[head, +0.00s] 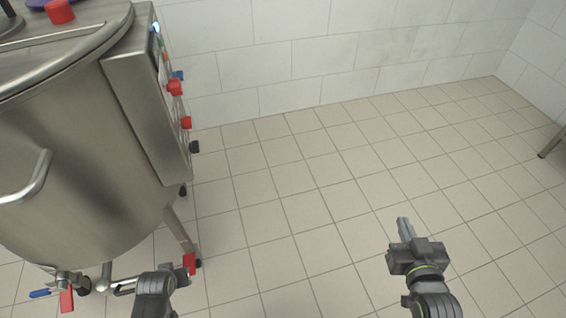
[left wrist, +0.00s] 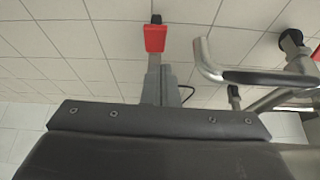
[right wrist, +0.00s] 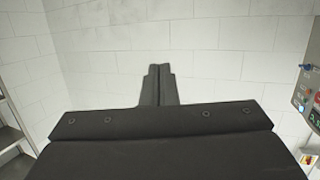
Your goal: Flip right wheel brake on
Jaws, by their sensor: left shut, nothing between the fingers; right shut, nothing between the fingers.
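The right wheel brake is a red tab (head: 190,263) at the foot of the steel machine's right front leg, beside a small black wheel. The tab also shows in the left wrist view (left wrist: 155,39), top centre, just beyond my left fingertips. My left gripper (head: 186,277) is shut and empty, right by the tab. I cannot tell whether it touches the tab. Its closed fingers show in the left wrist view (left wrist: 160,72). My right gripper (head: 404,229) is shut and empty over open floor, well right of the machine; its fingers also show in the right wrist view (right wrist: 159,72).
The steel machine (head: 70,160) fills the left side, with a control box (head: 150,100) on its right side.

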